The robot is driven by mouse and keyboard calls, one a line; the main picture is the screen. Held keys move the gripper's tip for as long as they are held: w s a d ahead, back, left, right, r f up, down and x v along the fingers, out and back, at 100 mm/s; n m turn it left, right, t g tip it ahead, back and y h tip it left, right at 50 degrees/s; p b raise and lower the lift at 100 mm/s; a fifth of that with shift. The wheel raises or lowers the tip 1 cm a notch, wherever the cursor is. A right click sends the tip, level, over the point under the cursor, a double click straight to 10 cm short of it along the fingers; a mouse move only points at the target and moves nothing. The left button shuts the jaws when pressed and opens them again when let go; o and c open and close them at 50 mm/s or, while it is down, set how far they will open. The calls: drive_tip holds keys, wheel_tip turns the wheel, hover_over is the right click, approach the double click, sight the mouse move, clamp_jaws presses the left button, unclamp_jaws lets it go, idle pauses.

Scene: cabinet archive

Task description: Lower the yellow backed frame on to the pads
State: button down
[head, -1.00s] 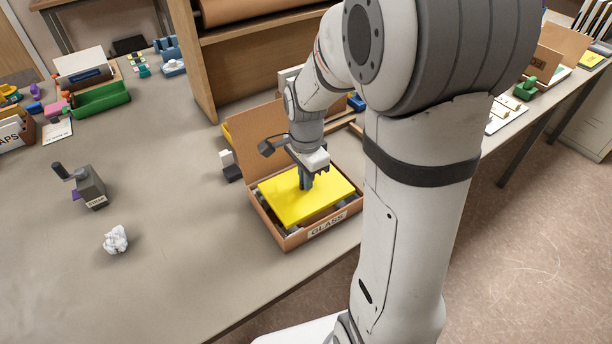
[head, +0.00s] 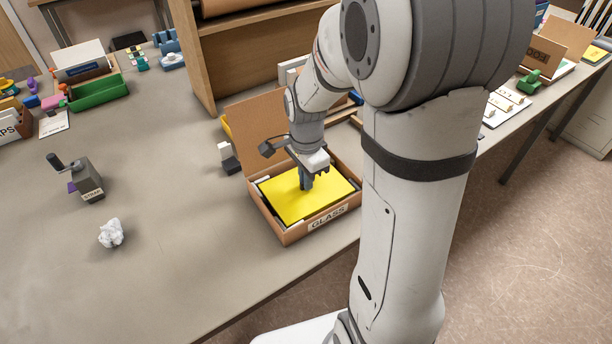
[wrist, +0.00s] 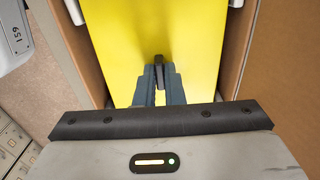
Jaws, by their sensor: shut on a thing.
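The yellow backed frame (head: 318,205) lies flat inside the open cardboard box (head: 291,233) labelled GLASS. Its yellow back faces up and sits below the box rim. My gripper (head: 306,187) points down at the middle of it. In the wrist view the yellow back (wrist: 150,35) fills the space between the box walls, and my gripper (wrist: 158,80) is shut on a small dark tab standing up from it. White pads (wrist: 76,10) show at the box's edges; what lies under the frame is hidden.
The box lid stands open at the back. A small white and black block (head: 228,157) stands left of the box. A grey stamp (head: 84,179) and crumpled paper (head: 111,233) lie farther left. A wooden shelf unit (head: 250,60) stands behind.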

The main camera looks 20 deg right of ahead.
drive_tip(key=shift+f, duration=0.4)
drive_tip(key=c, duration=1.5)
unclamp_jaws()
drive_tip(key=shift+r, duration=0.1)
drive_tip(key=shift+c, duration=0.2)
drive_tip(key=shift+r+p, duration=2.5)
drive_tip(key=shift+r, duration=1)
wheel_tip(320, 180, up, 8)
drive_tip(key=shift+b, duration=0.35)
